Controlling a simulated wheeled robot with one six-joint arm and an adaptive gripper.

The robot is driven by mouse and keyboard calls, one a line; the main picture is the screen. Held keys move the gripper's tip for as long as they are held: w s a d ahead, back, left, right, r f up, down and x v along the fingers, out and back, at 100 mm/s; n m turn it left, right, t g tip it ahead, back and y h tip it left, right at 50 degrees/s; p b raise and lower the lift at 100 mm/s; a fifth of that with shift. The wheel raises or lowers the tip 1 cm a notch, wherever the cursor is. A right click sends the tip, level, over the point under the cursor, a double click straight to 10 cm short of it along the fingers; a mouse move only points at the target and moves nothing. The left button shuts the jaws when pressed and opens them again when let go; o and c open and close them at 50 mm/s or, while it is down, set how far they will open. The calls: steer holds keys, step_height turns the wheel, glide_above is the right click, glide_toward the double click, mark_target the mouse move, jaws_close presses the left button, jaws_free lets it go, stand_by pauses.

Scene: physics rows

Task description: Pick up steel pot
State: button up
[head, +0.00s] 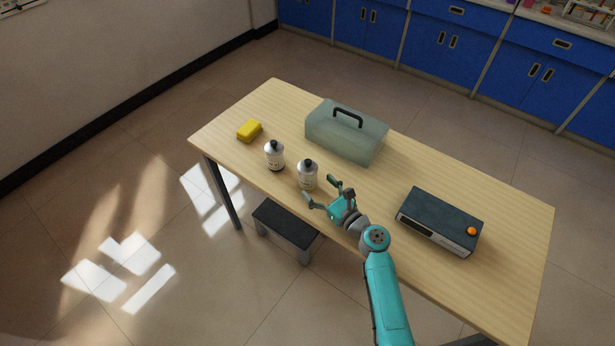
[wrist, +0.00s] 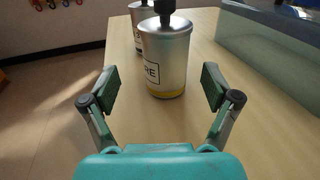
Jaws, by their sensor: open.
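Two silver metal cans with black tops and labels stand upright on the table. The nearer steel pot (head: 308,177) is just beyond my gripper's fingertips. It also fills the upper middle of the wrist view (wrist: 166,60), between and ahead of the fingers, with a yellow band at its base. The second steel pot (head: 274,157) stands farther left, and in the wrist view it is partly hidden behind the nearer one. I cannot tell which one the task names. My gripper (head: 320,189) is open and empty, low over the table's near edge, and no contact shows.
A grey-green toolbox (head: 346,137) with a black handle stands behind the pots. A yellow block (head: 249,130) lies at the table's left end. A dark-topped device (head: 440,220) with an orange knob is at right. A dark stool (head: 286,222) stands below the table's front edge.

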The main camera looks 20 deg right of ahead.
mark_target(314, 179)
steer(key=shift+d+x, duration=0.15)
steer(key=shift+x, duration=1.3)
steer(key=shift+d+x, duration=0.15)
steer(key=shift+x, duration=1.35)
steer(key=shift+w, duration=0.1)
steer(key=shift+r, duration=0.1)
steer(key=c, duration=1.5)
